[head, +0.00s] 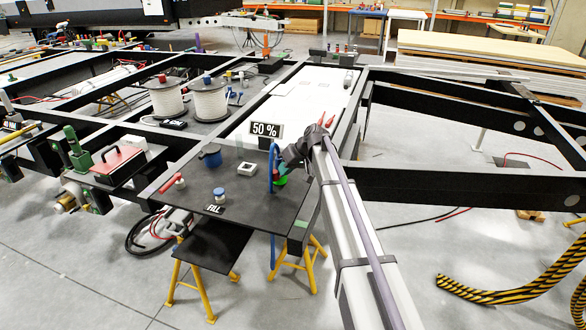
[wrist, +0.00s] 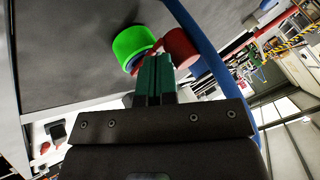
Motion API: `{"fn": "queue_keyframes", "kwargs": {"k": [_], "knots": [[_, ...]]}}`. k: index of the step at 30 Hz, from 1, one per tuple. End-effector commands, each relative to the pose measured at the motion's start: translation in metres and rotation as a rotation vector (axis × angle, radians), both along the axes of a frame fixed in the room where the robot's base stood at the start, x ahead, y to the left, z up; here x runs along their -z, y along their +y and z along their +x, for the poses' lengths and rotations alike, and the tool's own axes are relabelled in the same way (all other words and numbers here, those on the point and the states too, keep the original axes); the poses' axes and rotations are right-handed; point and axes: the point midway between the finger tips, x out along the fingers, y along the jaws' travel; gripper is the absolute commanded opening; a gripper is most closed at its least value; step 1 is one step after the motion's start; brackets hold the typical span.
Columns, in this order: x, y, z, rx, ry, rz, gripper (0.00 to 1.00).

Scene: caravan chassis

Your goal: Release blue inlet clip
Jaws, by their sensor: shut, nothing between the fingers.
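A bright green round cap (wrist: 133,45) shows in the wrist view with a blue ring (wrist: 140,62) at its edge. A red round part (wrist: 180,48) lies to its right, with blue behind it. I cannot tell which blue piece is the inlet clip. A blue hose (wrist: 205,40) curves past on the right. My gripper (wrist: 155,62) is shut and empty, its green fingers overlapping the red part in the view; contact cannot be told. In the head view my gripper (head: 282,163) is just above the green cap (head: 281,181), beside the blue hose (head: 272,160).
The dark panel (head: 240,205) carries a white square fitting (head: 247,169), a "50 %" sign (head: 266,130), a "FILL" label (head: 214,209), a blue pot (head: 210,155) and a blue-topped white bottle (head: 220,195). Black chassis beams (head: 460,188) run to the right.

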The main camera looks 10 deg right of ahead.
Motion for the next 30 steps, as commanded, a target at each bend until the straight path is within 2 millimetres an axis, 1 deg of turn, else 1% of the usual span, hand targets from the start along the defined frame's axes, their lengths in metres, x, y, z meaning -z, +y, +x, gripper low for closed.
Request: {"fn": "queue_keyframes", "kwargs": {"k": [10,13,18,19,30], "knots": [[0.000,0.002,-0.002,0.000,0.000,0.000,0.00],[0.000,0.007,-0.012,0.000,0.000,0.000,0.00],[0.000,0.020,-0.035,0.000,-0.001,0.000,0.00],[0.000,0.022,-0.037,0.000,-0.001,0.000,0.00],[0.000,0.021,-0.036,0.000,0.000,0.000,0.00]]}}
